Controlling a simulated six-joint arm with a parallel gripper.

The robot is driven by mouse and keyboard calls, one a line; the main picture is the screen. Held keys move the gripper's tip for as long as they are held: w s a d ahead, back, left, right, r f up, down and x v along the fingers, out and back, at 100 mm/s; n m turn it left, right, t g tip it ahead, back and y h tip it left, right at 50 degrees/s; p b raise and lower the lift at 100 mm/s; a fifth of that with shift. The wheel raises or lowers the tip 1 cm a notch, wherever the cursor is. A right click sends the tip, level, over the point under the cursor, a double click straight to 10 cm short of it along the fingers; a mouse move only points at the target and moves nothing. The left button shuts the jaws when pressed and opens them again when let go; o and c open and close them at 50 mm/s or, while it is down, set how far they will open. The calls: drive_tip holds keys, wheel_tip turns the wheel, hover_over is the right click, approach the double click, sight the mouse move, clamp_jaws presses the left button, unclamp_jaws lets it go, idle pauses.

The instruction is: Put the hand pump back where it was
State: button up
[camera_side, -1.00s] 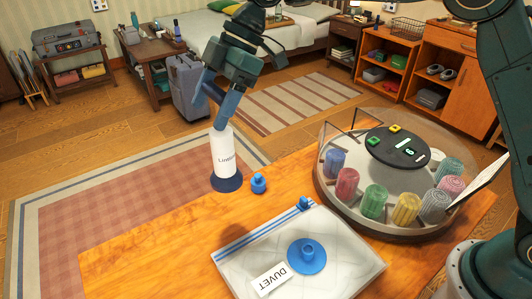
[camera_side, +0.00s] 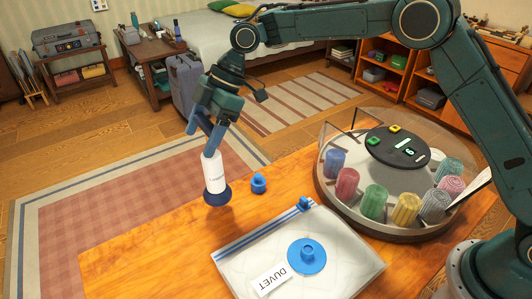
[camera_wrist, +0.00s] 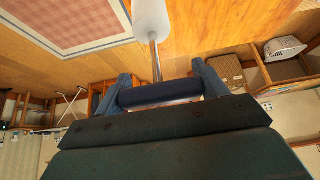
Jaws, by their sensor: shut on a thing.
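The hand pump has a white labelled body (camera_side: 214,174), a dark blue round foot (camera_side: 217,197) and a dark blue crossbar handle, which shows in the wrist view (camera_wrist: 160,95). My gripper (camera_side: 209,143) is shut on that handle, one finger at each end. In the wrist view a metal rod (camera_wrist: 155,62) runs from the handle to the white body. The pump hangs below my gripper, slightly tilted, at the table's left part. I cannot tell whether its foot touches the wood.
A small blue cap (camera_side: 258,184) stands just right of the pump. A clear duvet bag (camera_side: 345,258) with a blue valve (camera_side: 306,256) lies at the front. A round carousel (camera_side: 390,228) with rolled towels is at the right. Bare tabletop (camera_side: 150,245) lies front left.

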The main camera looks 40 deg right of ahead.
drive_tip(key=shift+f, duration=2.8)
drive_tip(key=o, duration=1.9)
drive_tip(key=shift+r, duration=0.2)
drive_tip(key=shift+v, duration=5.95)
